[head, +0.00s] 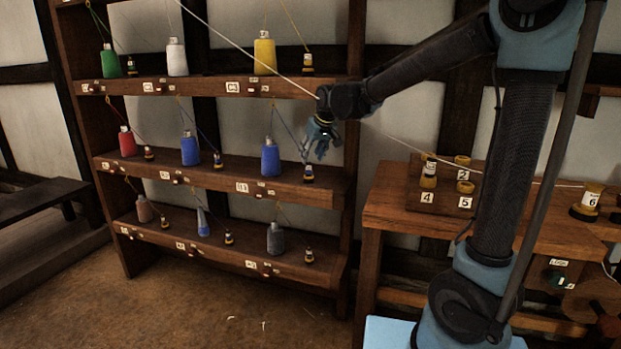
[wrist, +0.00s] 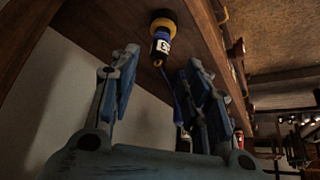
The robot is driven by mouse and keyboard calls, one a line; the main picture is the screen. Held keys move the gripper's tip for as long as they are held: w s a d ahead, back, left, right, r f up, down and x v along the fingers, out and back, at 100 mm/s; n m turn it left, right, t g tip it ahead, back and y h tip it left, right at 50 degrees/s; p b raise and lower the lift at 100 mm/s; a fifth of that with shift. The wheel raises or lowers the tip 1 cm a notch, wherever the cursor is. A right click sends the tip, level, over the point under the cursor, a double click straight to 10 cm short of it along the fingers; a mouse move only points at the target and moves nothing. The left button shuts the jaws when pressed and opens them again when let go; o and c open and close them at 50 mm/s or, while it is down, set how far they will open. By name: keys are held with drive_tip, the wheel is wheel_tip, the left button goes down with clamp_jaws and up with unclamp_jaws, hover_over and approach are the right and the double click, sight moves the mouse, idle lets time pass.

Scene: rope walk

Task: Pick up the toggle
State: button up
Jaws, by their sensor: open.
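Several small black-and-yellow toggles stand on the rack, each beside a bobbin. The one nearest my gripper (head: 322,140) is at the right end of the middle shelf (head: 322,192), and this toggle (head: 308,173) is just below my fingers. The wrist view, which looks upside down, shows a toggle (wrist: 162,40) with a yellow-and-black base, a blue band and a white label. It lies beyond the gap between my open fingers (wrist: 158,85), apart from them. A blue cord runs from its tip. Nothing is between my fingers.
A large blue bobbin (head: 270,158) stands left of that toggle, with cords rising from it. The rack's right upright (head: 355,130) is close to my gripper. A long pale rope crosses behind my arm. A wooden bench (head: 395,205) with numbered posts stands at right.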

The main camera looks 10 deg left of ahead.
sight(309, 163)
drive_tip(key=shift+x, duration=3.15)
drive_tip(key=shift+d, duration=0.25)
clamp_jaws()
